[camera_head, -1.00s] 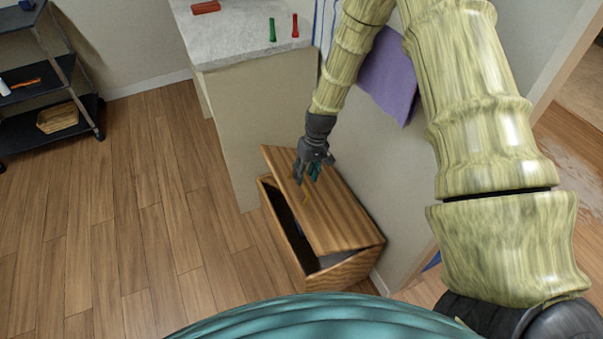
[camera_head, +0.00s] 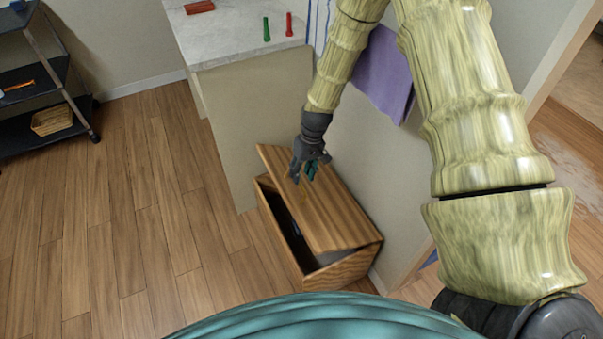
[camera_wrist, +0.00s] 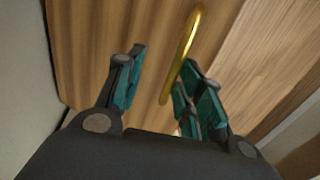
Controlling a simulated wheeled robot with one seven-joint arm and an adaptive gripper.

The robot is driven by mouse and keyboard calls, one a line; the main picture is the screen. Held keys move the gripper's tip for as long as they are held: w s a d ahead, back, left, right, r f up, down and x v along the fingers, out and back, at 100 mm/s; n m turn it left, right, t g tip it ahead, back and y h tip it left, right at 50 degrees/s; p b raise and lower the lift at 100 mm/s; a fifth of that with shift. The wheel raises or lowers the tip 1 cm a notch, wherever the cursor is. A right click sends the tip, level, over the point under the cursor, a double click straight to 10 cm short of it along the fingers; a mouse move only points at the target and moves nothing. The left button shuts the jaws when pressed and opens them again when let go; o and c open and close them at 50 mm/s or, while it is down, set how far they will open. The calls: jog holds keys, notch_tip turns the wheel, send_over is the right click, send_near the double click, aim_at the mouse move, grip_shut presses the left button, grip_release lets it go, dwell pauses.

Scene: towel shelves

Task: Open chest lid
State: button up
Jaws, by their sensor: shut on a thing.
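The wooden chest (camera_head: 340,271) stands on the floor against the wall, below the counter's end. In the wrist view, the gold handle (camera_wrist: 183,55) rises from the lid and touches the right-hand fingers of my gripper (camera_wrist: 162,90). My gripper is shut on the handle, though the left finger looks apart from it. The chest's inside is mostly dark.
A counter (camera_head: 240,42) with a red block and small green and red items stands behind the chest. A purple towel (camera_head: 383,72) hangs on the wall beside my arm. A dark shelf rack (camera_head: 45,85) is at left. The floor left of the chest is clear.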

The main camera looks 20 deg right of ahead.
aim_at(328, 247)
notch_tip(328, 247, up, 11)
jog(key=d, duration=0.2)
jog(key=shift+r, duration=0.15)
jog(key=shift+d, duration=0.1)
dwell(0.6)
